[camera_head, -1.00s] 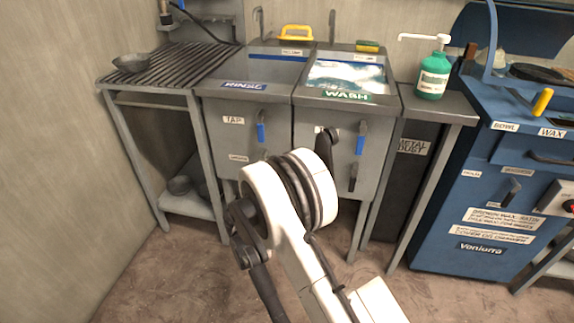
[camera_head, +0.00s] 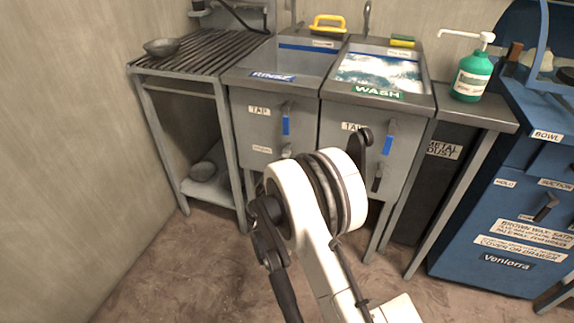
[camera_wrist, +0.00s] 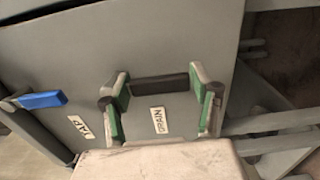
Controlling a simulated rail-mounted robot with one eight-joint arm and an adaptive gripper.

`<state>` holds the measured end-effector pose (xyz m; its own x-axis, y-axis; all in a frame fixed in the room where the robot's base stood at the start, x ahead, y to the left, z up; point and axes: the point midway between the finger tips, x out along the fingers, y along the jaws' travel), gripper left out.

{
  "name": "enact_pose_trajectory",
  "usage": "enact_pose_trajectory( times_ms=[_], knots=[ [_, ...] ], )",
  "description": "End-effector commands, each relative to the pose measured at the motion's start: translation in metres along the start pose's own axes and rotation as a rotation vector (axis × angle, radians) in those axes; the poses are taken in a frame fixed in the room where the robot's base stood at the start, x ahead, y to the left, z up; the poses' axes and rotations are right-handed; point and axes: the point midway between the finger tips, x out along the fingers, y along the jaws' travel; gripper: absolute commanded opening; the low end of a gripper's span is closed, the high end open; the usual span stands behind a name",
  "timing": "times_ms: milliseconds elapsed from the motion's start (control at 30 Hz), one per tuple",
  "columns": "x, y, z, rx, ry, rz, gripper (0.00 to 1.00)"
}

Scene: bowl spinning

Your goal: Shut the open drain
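The Rinse sink's drain handle (camera_head: 286,152) looks short. My arm hides most of my gripper there, and I cannot tell for sure which sink it faces.
A blue tap handle (camera_wrist: 42,100) also shows left of my fingers in the wrist view. A slatted rack (camera_head: 200,52) with a bowl (camera_head: 161,47) stands left of the sinks. A green soap bottle (camera_head: 472,77) and blue cabinet (camera_head: 500,225) are at right. Floor in front is clear.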

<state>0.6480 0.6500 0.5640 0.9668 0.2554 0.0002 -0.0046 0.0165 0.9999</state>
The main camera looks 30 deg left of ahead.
Motion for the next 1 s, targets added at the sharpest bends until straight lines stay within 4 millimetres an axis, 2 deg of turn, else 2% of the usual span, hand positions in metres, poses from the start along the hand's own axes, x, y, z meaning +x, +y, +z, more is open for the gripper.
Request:
enact_pose_trajectory(
  times_ms=[33,100,333,467,567,800,1000],
  knots=[
    [0.0,0.0,0.0,0.0,0.0,0.0,0.67],
    [0.0,0.0,0.0,0.001,0.001,0.0,0.74],
    [0.0,0.0,0.0,0.002,0.001,0.0,0.74],
    [-0.007,0.0,-0.001,0.002,0.001,0.0,0.74],
    [-0.02,0.001,-0.001,0.002,0.002,0.0,0.74],
    [-0.068,0.001,-0.002,0.002,0.004,0.0,0.74],
    [-0.101,0.0,-0.001,0.001,0.002,0.0,0.74]
  ],
)
